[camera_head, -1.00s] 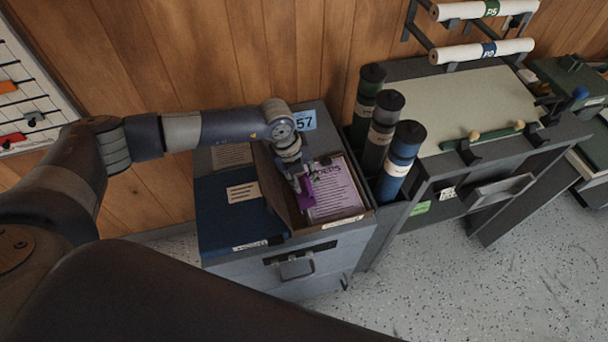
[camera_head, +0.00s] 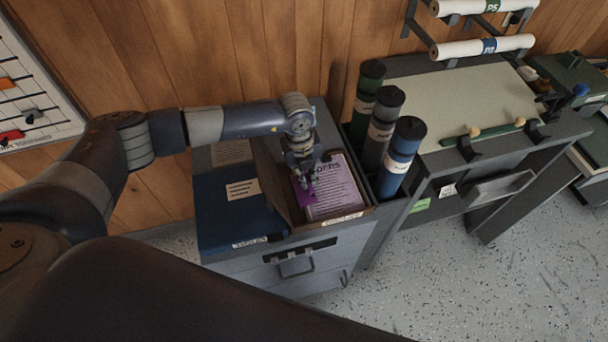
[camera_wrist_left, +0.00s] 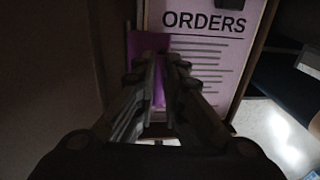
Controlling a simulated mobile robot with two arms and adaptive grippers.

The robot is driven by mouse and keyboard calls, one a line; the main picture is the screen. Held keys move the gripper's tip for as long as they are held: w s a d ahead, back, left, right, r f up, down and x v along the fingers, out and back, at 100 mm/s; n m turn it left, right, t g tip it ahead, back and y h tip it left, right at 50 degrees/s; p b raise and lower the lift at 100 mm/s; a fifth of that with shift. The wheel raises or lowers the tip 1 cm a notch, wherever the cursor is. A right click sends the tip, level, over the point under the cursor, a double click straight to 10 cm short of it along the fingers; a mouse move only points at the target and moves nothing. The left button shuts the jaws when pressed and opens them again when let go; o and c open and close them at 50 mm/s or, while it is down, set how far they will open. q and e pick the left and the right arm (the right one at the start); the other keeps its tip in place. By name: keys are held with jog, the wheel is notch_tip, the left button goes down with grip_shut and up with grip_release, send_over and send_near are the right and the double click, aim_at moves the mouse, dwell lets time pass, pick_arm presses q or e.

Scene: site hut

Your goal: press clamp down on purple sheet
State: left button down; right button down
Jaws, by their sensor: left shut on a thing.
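A pale lilac page headed ORDERS (camera_head: 335,185) lies in an open wooden box on the grey cabinet. It also shows in the wrist view (camera_wrist_left: 205,60). A small deep-purple flat piece (camera_head: 305,194) lies at the page's left side, and in the wrist view (camera_wrist_left: 148,42) it runs down between my fingers. My left gripper (camera_head: 308,186) is shut on this purple piece, low over the page's left part. A dark block (camera_wrist_left: 228,3) at the page's top edge may be the clamp; only part of it shows. My right gripper is not in view.
A blue folder (camera_head: 235,215) lies left of the box. Dark, grey and blue tubes (camera_head: 400,155) stand close on the right. A desk with a pale mat (camera_head: 460,105) is beyond them. The cabinet's drawer handle (camera_head: 295,263) faces the open floor.

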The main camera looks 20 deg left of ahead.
pick_arm(q)
jog(key=shift+w+d+f+g+y+b, duration=0.4)
jog(key=shift+d+f+g+y+b, duration=0.25)
jog(key=shift+y+b, duration=0.5)
jog(key=shift+w+f+b, duration=0.1)
jog(key=shift+f+b, duration=0.05)
jog(key=shift+b, duration=0.3)
jog(key=shift+g+y+b, duration=0.3)
jog(key=shift+g+y, duration=0.05)
jog(key=c, duration=1.7)
grip_release()
jog(key=shift+o, duration=0.2)
